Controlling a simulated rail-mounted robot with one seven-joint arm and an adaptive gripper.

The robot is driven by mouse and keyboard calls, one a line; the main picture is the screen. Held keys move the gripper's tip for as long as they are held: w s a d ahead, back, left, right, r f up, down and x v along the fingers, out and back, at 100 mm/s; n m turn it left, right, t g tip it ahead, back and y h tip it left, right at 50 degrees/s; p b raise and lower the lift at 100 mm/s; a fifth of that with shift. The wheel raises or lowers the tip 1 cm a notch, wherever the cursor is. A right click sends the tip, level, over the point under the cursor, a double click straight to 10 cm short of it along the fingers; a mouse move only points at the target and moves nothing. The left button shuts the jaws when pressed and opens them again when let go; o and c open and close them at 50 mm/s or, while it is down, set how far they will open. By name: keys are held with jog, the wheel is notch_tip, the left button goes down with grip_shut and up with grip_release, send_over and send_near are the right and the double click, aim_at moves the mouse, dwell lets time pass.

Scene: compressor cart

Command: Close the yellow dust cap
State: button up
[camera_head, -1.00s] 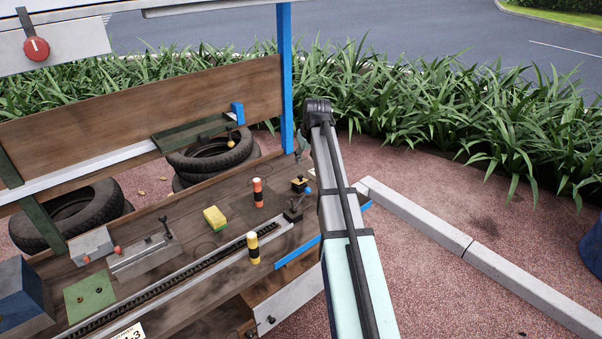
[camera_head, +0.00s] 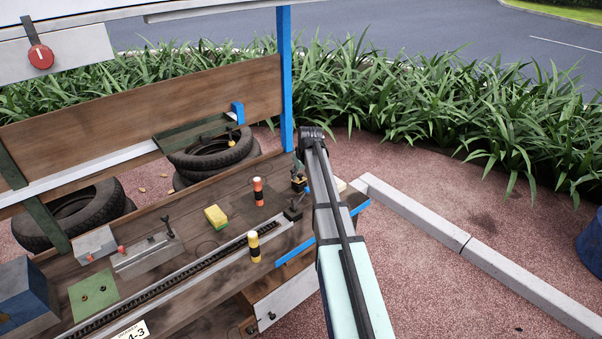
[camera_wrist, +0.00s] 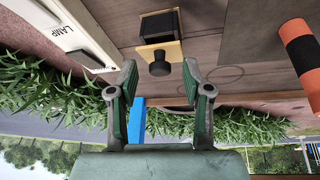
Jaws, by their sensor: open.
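A yellow square plate (camera_wrist: 172,52), which looks like the dust cap, sits at a black block (camera_wrist: 160,24) in the wrist view. A black round knob (camera_wrist: 160,68) stands out from the plate. I cannot tell how far the cap is open. In the head view the small yellow and black fitting (camera_head: 299,186) is at the bench's right end, partly hidden by my gripper. My gripper (camera_wrist: 160,75) is open and empty, with its fingertips on either side of the knob in the picture and apparently apart from it. In the head view my gripper (camera_head: 297,170) is mostly hidden behind my arm.
An orange and black cylinder (camera_head: 258,192) stands left of the fitting; a yellow and black one (camera_head: 253,247) stands nearer. A yellow block (camera_head: 216,216) lies farther left. A white box marked LAMP (camera_wrist: 75,30) is close beside my gripper. A blue post (camera_head: 286,80) rises behind.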

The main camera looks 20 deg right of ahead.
grip_shut()
jog(key=s+f+t+b, duration=0.1)
jog(key=b, duration=0.1)
jog(key=shift+b, duration=0.3)
jog(key=shift+s+d+f+t+y+b, duration=0.15)
jog(key=shift+f+t+y+b, duration=0.35)
jog(key=shift+b, duration=0.6)
jog(key=shift+r+t+b, duration=0.2)
jog(key=shift+t+b, duration=0.2)
jog(key=shift+b, duration=0.1)
jog(key=shift+r, duration=0.15)
